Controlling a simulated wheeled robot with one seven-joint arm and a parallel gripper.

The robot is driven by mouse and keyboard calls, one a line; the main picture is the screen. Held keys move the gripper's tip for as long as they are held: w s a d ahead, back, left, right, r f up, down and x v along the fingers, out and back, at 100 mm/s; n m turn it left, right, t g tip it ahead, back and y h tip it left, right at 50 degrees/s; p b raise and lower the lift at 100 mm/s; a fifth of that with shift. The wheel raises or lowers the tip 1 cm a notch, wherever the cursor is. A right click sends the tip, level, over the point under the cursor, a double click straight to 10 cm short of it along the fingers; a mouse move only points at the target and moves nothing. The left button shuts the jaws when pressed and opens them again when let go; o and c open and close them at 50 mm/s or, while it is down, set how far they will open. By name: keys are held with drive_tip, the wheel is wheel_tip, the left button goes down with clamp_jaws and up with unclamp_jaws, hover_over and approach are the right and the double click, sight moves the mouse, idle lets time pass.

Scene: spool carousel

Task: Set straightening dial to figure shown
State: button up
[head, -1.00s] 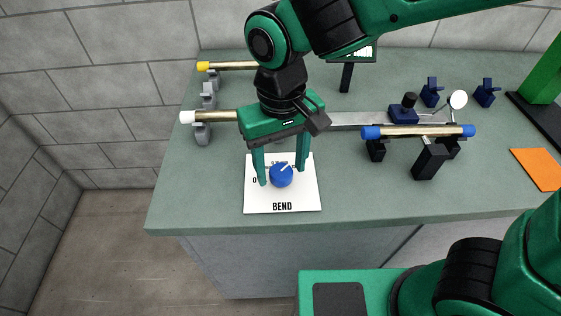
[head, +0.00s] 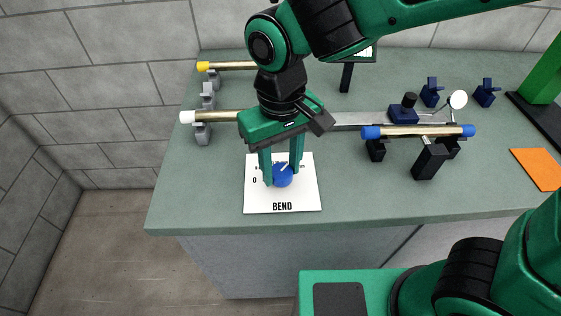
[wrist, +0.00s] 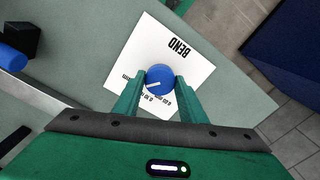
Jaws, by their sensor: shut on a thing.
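The straightening dial is a round blue knob (head: 282,175) with a white pointer line, on a white plate (head: 308,200) marked BEND. The dial also shows in the wrist view (wrist: 159,79), with a finger on either side. My gripper (head: 282,178) points down over the plate and is shut on the knob. Scale figures are printed along the plate's far side; the fingers hide part of them, and a 0 shows at the left. The pointer's exact reading is too small to tell. A display (head: 362,53) stands at the back, mostly hidden by my arm, its figure unreadable.
A rod with blue ends (head: 418,131) lies on black supports right of the plate. Rods with white (head: 187,117) and yellow (head: 203,66) ends rest on grey holders at the left. A round gauge (head: 458,99) and an orange sheet (head: 538,169) are farther right. The bench front is clear.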

sight(281, 171)
drive_tip(key=shift+w, duration=0.1)
drive_tip(key=o, duration=1)
wheel_tip(281, 171, up, 11)
drive_tip(key=shift+d+f, duration=0.1)
